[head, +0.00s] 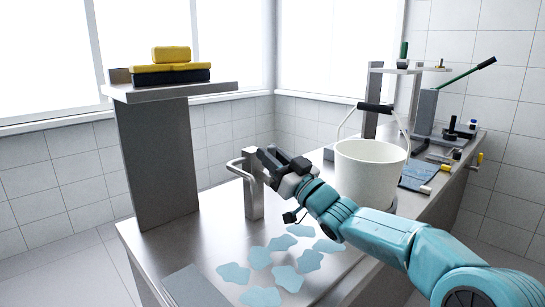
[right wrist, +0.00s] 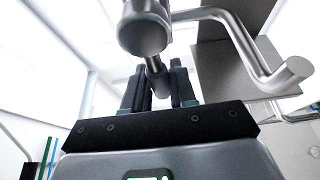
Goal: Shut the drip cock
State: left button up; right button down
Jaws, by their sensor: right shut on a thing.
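A steel tap with a thick upright post (head: 253,195) and a bent spout (head: 238,165) stands on the metal bench; I take it for the drip cock. My right gripper (head: 276,160) is at the top of the post, on its right side. In the right wrist view, the tap's round head (right wrist: 143,32) is above my fingers, and a short lever (right wrist: 157,78) runs down from it between the fingers of my right gripper (right wrist: 157,70), which is shut on it. The spout bends off to the right there. My left gripper is not in view.
A white bucket (head: 370,172) with a raised handle stands right of the tap, behind my right arm. A grey pillar (head: 160,165) carries a shelf with yellow and dark sponges (head: 171,54). Blue wet patches (head: 285,277) lie on the bench (head: 190,245). Tools and a green-handled press (head: 428,108) stand farther back.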

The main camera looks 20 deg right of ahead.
jog(key=shift+r, duration=0.2)
jog(key=c, duration=1)
grip_release()
jog(key=shift+a, duration=0.1)
jog(key=shift+f, duration=0.1)
jog(key=shift+s+f, duration=0.1)
jog(key=shift+s+d+f, duration=0.15)
jog(key=shift+s+d, duration=0.1)
jog(key=shift+s, duration=0.05)
jog(key=v, duration=0.6)
jog(key=shift+s, duration=0.3)
jog(key=shift+f, duration=0.1)
